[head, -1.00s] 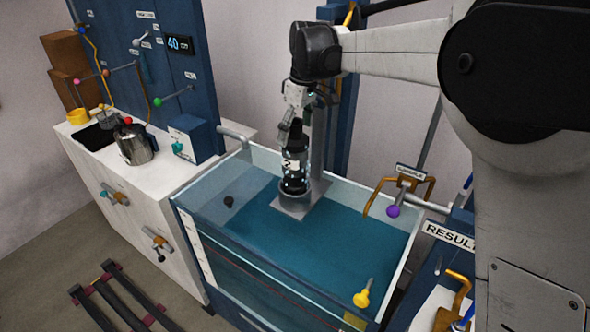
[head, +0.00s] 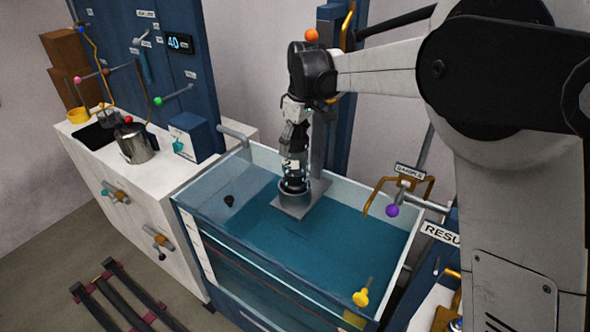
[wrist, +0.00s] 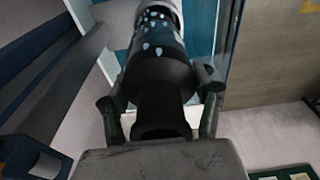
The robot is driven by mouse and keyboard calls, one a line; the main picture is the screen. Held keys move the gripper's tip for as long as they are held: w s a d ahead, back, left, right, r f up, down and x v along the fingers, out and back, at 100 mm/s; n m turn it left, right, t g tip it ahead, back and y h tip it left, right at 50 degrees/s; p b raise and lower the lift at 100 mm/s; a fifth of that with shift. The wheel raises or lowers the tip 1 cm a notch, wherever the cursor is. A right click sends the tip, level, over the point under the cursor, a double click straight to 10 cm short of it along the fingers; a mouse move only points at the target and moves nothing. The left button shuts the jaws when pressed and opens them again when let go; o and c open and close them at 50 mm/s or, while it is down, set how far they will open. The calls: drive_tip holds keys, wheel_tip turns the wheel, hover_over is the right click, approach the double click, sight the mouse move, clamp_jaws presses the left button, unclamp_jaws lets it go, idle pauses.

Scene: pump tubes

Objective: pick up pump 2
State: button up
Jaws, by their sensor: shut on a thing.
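Pump 2 (head: 293,165), a dark upright cylinder with a white label and pale drop marks, stands in a grey round holder on a square plate (head: 290,210) over the tank. Its lower end is hidden by the holder's rim. My gripper (head: 295,138) comes from above and is shut on the pump's upper part. In the wrist view the pump (wrist: 158,55) runs up between the two fingers of my gripper (wrist: 160,100), one on each side of its dark narrow end. I cannot tell whether the pump is raised off its seat.
The glass-walled tank (head: 345,180) holds blue-green liquid around the plate. A blue column (head: 345,120) rises behind. A grey pipe (head: 233,135) is at the tank's left corner, and a purple-knobbed lever (head: 392,210) at its right. A white counter (head: 95,165) with a metal jug (head: 135,145) stands left.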

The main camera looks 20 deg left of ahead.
drive_tip(key=c, duration=0.6)
drive_tip(key=shift+r, duration=0.15)
